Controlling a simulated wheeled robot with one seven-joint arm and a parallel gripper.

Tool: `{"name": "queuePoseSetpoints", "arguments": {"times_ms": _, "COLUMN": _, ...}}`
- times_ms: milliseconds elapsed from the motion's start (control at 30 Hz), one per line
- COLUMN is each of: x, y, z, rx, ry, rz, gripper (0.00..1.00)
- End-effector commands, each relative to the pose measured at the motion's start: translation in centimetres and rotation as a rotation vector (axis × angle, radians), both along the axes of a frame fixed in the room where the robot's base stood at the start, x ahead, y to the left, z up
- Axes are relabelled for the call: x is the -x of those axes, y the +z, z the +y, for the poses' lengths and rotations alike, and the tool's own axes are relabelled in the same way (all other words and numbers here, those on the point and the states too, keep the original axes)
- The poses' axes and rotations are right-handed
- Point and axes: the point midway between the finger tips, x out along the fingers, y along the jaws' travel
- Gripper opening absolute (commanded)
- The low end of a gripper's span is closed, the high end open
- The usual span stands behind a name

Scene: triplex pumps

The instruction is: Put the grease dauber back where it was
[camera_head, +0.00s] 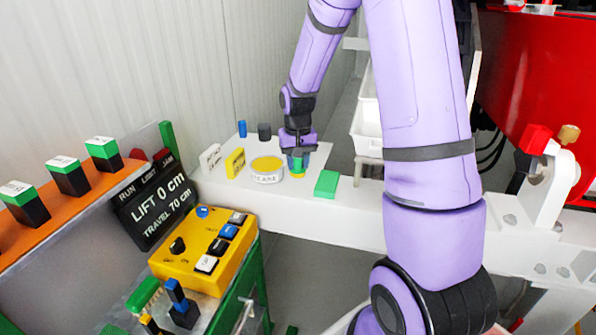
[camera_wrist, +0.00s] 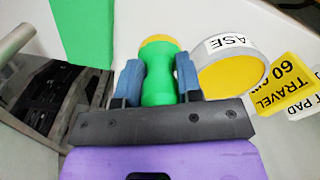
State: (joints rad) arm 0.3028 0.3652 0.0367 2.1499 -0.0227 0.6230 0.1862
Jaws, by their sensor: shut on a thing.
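The grease dauber (camera_wrist: 160,82) has a green handle and a yellow end. My gripper (camera_wrist: 159,78) is shut on its green handle, with a blue-grey finger on each side. In the head view, my gripper (camera_head: 297,158) points down over the white shelf, and the dauber (camera_head: 298,171) shows between the fingers, roughly upright. I cannot tell whether its yellow end touches the shelf. The round grease tin (camera_head: 266,168), with a yellow top, stands just left of the dauber; it also shows in the wrist view (camera_wrist: 232,75), to the right.
A green block (camera_head: 326,184) lies right of the dauber. Yellow and white label plates (camera_head: 235,163), a dark block (camera_head: 264,132) and a blue piece (camera_head: 242,129) stand around the tin. White bins (camera_head: 366,125) are behind. A yellow control box (camera_head: 205,250) is in front.

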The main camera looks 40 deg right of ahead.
Motion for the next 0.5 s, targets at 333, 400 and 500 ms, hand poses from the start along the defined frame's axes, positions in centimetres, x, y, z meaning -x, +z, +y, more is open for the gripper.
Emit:
{"name": "queuePoseSetpoints", "arguments": {"times_ms": 333, "x": 0.2, "y": -3.0, "z": 0.0, "rx": -0.001, "ry": 0.000, "rz": 0.003, "gripper": 0.14}}
{"name": "queuePoseSetpoints", "arguments": {"times_ms": 400, "x": 0.2, "y": -3.0, "z": 0.0, "rx": -0.001, "ry": 0.000, "rz": 0.003, "gripper": 0.14}}
{"name": "queuePoseSetpoints", "arguments": {"times_ms": 500, "x": 0.2, "y": -3.1, "z": 0.0, "rx": -0.001, "ry": 0.000, "rz": 0.003, "gripper": 0.14}}
